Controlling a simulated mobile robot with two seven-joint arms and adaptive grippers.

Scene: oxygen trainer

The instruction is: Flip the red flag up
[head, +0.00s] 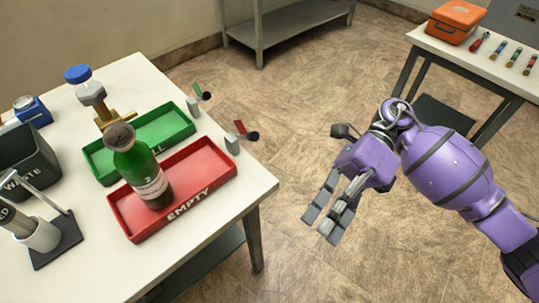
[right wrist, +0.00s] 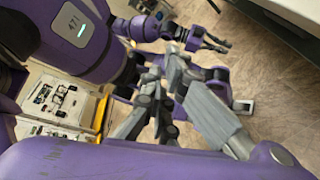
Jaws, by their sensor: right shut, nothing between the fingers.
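The red flag (head: 239,127) is a small plate by a dark round knob and a grey block (head: 233,144), at the right edge of the white table (head: 240,195). It stands beyond the far right corner of the red EMPTY tray (head: 211,153). My right gripper (head: 321,226) is shut and empty over the floor, right of the table and well apart from the flag. Its fingers fill the middle of the right wrist view (right wrist: 178,112), where no flag shows. A small gripper-like shape on a purple arm (right wrist: 208,40) may be my left gripper; its fingers are unclear.
A green bottle (head: 137,165) stands in the red tray. A green tray (head: 180,121) lies behind it, with a similar green flag (head: 197,89) beside it. A side table (head: 445,52) bears an orange case (head: 454,22). Floor is clear between the tables.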

